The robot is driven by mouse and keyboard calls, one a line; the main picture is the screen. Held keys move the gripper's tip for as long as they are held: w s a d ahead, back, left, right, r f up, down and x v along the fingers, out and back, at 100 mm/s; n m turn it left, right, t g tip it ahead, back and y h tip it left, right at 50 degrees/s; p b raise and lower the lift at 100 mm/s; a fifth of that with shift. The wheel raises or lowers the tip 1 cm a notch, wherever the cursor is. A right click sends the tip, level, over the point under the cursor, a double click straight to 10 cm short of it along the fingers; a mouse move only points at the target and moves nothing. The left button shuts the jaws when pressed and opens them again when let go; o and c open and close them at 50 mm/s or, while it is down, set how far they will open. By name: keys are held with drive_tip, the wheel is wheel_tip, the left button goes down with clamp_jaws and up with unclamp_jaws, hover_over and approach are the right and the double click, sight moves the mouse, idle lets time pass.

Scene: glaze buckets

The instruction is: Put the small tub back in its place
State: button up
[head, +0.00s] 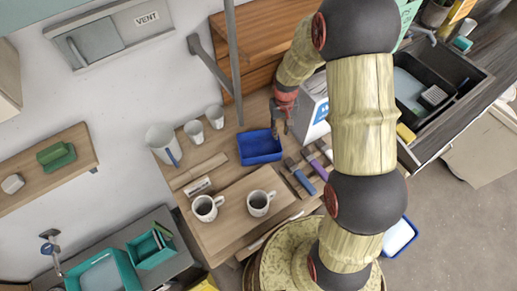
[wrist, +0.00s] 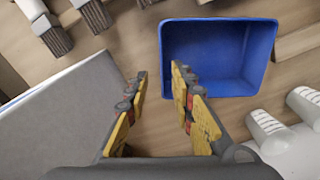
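A small blue tub (head: 260,148) stands upright on the wooden worktop in the head view and looks empty. It also shows in the wrist view (wrist: 218,58), at the upper right. My gripper (head: 280,130) points down at the tub's upper right end in the head view. In the wrist view my gripper (wrist: 160,78) is open with nothing between its fingers. Its right fingertip overlaps the tub's near left wall, and its left fingertip is outside the tub. I cannot tell whether either finger touches it.
Brushes (head: 303,176) lie close beside the tub. Two mugs (head: 207,207) stand on a board in front. White buckets (head: 162,143) stand to the left. A white box (head: 312,108) is close to my gripper. A sink (head: 425,88) is at the right.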

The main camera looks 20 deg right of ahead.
sight(279, 139)
drive_tip(key=f, duration=0.2)
drive_tip(key=s+f, duration=0.1)
drive_tip(key=f, duration=0.1)
drive_tip(key=shift+a+f, duration=0.15)
drive_tip(key=shift+f, duration=0.05)
drive_tip(key=shift+w+f, duration=0.1)
drive_tip(key=shift+f, duration=0.45)
drive_tip(key=c, duration=0.3)
clamp_jaws()
